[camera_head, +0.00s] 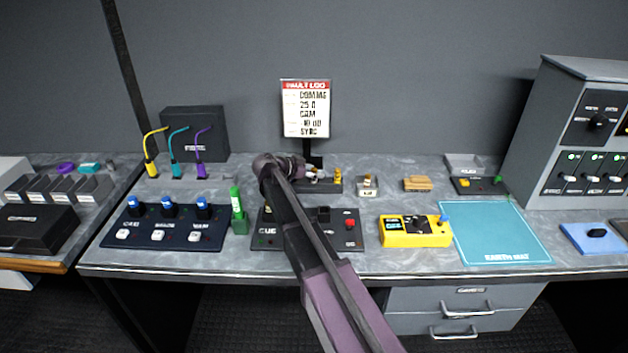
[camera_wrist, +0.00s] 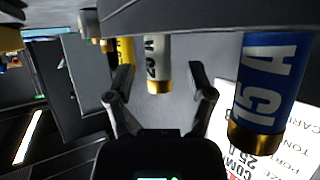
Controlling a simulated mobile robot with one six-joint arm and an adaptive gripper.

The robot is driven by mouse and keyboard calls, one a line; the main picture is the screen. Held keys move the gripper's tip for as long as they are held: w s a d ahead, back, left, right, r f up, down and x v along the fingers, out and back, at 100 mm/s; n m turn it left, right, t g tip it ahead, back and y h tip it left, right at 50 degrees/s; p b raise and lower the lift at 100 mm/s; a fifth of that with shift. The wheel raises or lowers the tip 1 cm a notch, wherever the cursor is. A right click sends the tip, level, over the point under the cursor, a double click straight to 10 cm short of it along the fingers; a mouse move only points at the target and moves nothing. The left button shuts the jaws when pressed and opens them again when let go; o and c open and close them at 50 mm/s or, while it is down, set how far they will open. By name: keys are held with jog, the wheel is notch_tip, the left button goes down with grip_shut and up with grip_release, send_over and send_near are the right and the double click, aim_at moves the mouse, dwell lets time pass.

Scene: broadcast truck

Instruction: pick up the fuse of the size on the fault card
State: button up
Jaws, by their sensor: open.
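The fault card (camera_head: 306,108) stands upright at the back of the bench and reads "25 A" under "COMMS". In the wrist view a white fuse (camera_wrist: 158,58), its label partly hidden but reading like 25 A, sits between the spread fingers of my gripper (camera_wrist: 160,82). The gripper is open, with a gap on both sides of that fuse. A larger-looking blue 15 A fuse (camera_wrist: 266,85) is at right, and a yellow fuse (camera_wrist: 125,50) is at left. In the head view my arm covers much of the fuse rack (camera_head: 330,186).
A yellow meter (camera_head: 414,231) and a teal mat (camera_head: 497,235) lie to the right. A green marker-like object (camera_head: 238,212) stands left of my arm, beside a panel with blue knobs (camera_head: 165,228). A grey equipment rack (camera_head: 580,130) bounds the right side.

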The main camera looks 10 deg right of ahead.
aim_at(314, 169)
dwell(0.5)
grip_shut()
jog(key=shift+r, duration=0.25)
notch_tip(314, 169, up, 4)
jog(key=p, duration=0.4)
jog(key=shift+f, duration=0.15)
jog(key=s+p, duration=0.1)
jog(key=s, duration=1.5)
jog(key=shift+r, duration=0.45)
